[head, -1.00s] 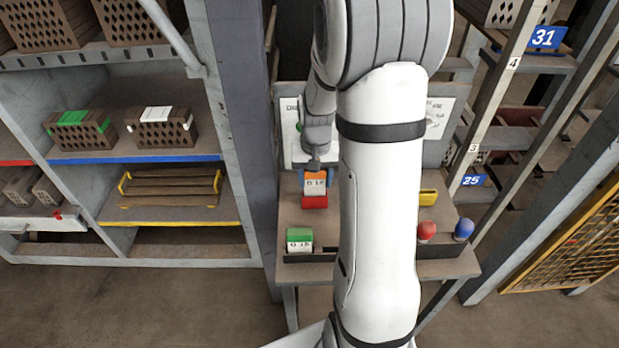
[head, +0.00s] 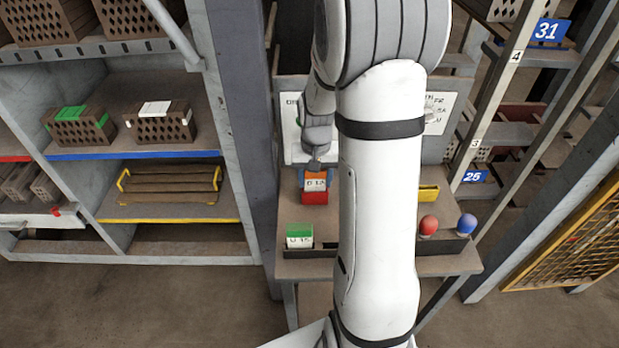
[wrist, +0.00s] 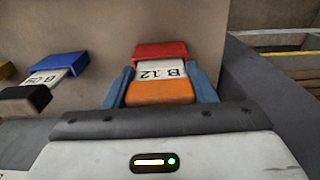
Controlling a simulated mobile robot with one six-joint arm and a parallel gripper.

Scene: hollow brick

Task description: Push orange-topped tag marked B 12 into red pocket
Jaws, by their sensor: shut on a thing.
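The orange-topped tag (head: 316,185) marked B 12 is upright at the red pocket (head: 314,198), its lower part hidden by the pocket. The wrist view shows its orange top (wrist: 161,92) nearest, its white label beyond, and the red pocket (wrist: 160,51) at its far end. My gripper (wrist: 161,88) has its blue fingers on both sides of the tag and is shut on it. In the head view my gripper (head: 315,174) is above the pocket, partly hidden by my arm.
A green-topped tag (head: 299,234) stands at the front left of the bench. A yellow pocket (head: 428,194), a red knob (head: 428,225) and a blue knob (head: 466,224) are on the right. In the wrist view, a black-topped tag (wrist: 28,96) is at a blue pocket (wrist: 60,64) to the left.

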